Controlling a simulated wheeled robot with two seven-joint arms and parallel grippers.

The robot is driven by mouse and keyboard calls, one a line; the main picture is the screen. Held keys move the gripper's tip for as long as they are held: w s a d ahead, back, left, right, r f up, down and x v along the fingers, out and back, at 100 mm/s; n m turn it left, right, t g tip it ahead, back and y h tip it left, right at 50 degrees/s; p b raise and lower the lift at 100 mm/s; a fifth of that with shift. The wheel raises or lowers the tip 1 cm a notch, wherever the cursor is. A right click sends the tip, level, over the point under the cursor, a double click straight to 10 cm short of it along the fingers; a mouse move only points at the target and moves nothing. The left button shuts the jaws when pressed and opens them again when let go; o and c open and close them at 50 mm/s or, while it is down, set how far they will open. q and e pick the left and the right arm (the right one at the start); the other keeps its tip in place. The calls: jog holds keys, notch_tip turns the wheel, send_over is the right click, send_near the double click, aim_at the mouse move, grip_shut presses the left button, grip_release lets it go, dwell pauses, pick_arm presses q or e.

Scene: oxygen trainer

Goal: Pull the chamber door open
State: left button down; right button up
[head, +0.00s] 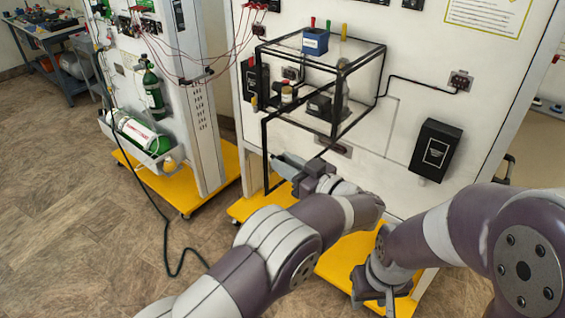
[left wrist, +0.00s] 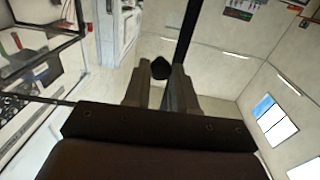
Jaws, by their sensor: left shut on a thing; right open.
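The chamber (head: 362,98) is a clear box with black edges on the white panel. Its black-framed door (head: 266,150) stands swung out from the box, toward me and to the left. My left gripper (head: 284,165) is at the door's free edge, shut on the door handle. In the left wrist view the handle's dark rounded end (left wrist: 160,68) shows between the fingers, with a black door bar (left wrist: 188,30) just beyond. In the head view the handle is mostly hidden by the gripper. My right gripper (head: 378,290) is open, low at the front, away from the chamber.
A blue box (head: 315,41) sits on the chamber's top. A black box (head: 435,150) is mounted on the panel to the right. A cart with green cylinders (head: 150,90) stands at the left on a yellow base. Open floor (head: 80,220) lies at the front left, with a dark hose across it.

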pick_arm(q)
jog(key=shift+d+r, duration=0.15)
jog(key=c, duration=0.9)
grip_release()
